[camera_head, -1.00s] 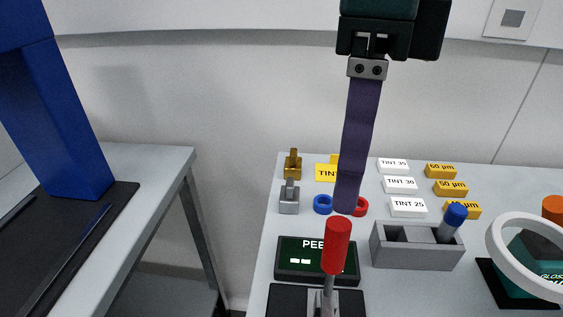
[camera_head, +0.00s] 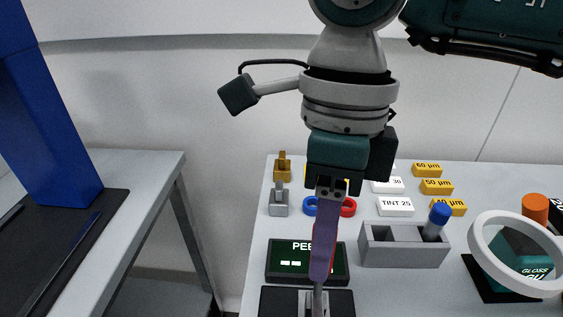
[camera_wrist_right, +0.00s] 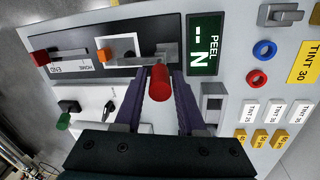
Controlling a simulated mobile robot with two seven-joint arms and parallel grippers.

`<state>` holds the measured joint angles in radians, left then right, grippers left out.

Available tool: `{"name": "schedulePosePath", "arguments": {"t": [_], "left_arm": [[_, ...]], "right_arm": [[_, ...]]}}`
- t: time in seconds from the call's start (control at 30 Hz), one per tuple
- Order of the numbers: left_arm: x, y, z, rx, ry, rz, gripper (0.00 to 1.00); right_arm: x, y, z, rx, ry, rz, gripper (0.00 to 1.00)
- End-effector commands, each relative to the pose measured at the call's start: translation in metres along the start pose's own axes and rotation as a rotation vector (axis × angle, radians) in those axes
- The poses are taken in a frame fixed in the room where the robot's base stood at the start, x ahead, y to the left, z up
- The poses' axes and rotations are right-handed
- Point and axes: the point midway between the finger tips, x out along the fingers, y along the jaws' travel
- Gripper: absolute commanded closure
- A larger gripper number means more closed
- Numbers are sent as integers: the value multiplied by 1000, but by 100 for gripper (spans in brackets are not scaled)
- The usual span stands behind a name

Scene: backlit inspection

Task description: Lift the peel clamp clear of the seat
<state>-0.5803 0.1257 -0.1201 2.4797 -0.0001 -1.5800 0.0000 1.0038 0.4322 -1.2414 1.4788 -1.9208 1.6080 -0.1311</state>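A red-handled grey clamp, which I take for the peel clamp, stands on a black base (camera_head: 335,304) in front of the PEEL display (camera_head: 280,260). In the head view its red handle is mostly behind my fingers. In the wrist view the red handle (camera_wrist_right: 160,82) points toward the camera, with the grey metal part (camera_wrist_right: 165,52) beyond it. My right gripper (camera_head: 320,278) has long purple fingers. In the wrist view the fingers (camera_wrist_right: 157,85) are spread, one on each side of the handle, with gaps visible. The seat is not clearly distinguishable. My left gripper is out of view.
A grey holder (camera_head: 405,259) with a blue-capped pen (camera_head: 438,215) stands to the right. A white ring (camera_head: 480,256) and a gloss unit (camera_head: 525,252) are farther right. Tint tiles, yellow blocks and blue and red rings lie behind. A blue column (camera_head: 55,130) stands on the left table.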

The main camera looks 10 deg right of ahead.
Motion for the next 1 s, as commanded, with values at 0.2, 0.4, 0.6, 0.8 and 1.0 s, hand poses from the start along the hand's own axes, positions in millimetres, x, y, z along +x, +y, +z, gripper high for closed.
{"name": "schedulePosePath", "arguments": {"t": [0.2,0.4,0.6,0.8,1.0], "left_arm": [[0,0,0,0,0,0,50],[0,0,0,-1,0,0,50],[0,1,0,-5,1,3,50],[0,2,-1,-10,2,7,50],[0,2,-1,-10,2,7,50]], "right_arm": [[0,0,0,0,0,0,87],[0,0,0,0,0,0,100],[0,0,0,0,-1,0,100],[-1,0,0,0,-1,0,100],[-1,0,0,0,-1,0,100]]}}
